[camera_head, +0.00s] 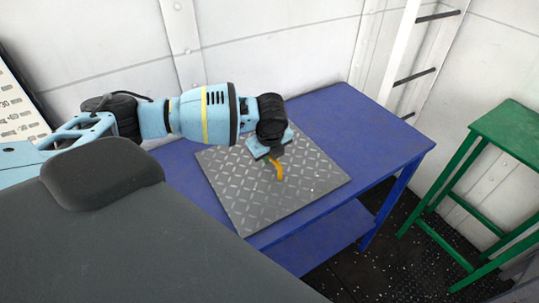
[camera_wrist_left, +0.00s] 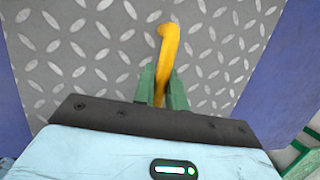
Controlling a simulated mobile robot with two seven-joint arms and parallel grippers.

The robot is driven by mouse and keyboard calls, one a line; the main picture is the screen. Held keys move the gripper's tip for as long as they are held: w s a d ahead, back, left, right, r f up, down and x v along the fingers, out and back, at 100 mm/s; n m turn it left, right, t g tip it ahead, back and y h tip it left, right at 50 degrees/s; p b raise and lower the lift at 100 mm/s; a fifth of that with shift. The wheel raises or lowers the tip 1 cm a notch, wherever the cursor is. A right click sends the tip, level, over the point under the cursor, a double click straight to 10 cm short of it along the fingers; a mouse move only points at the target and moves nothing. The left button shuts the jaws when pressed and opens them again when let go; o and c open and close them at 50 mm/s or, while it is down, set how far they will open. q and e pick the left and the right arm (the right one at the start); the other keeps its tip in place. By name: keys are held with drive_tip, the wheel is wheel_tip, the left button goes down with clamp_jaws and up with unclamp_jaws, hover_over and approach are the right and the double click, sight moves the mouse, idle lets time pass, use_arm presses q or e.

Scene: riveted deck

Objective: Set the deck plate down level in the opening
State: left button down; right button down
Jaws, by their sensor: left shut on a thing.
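The deck plate (camera_head: 308,187) is a grey square with a raised tread pattern. It lies on or just above the blue table, and it fills much of the left wrist view (camera_wrist_left: 80,50). My left gripper (camera_head: 274,158) is over the plate's middle. Its green fingers (camera_wrist_left: 161,90) are shut on a yellow bar with a bent end (camera_wrist_left: 170,42). The yellow bar (camera_head: 278,172) reaches down toward the plate; I cannot tell whether it is fixed to it. No opening shows; anything under the plate is hidden. My right gripper is not in view.
The blue table (camera_head: 362,122) has bare top to the right of and behind the plate, and a lower shelf (camera_head: 318,240). A green stand (camera_head: 512,130) is at the right. A white ladder (camera_head: 400,60) leans at the pale wall behind. The dark floor (camera_head: 390,262) between table and stand is clear.

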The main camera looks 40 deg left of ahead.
sight(270, 174)
use_arm(q)
drive_tip(key=c, duration=1.5)
unclamp_jaws()
drive_tip(key=shift+o, duration=0.3)
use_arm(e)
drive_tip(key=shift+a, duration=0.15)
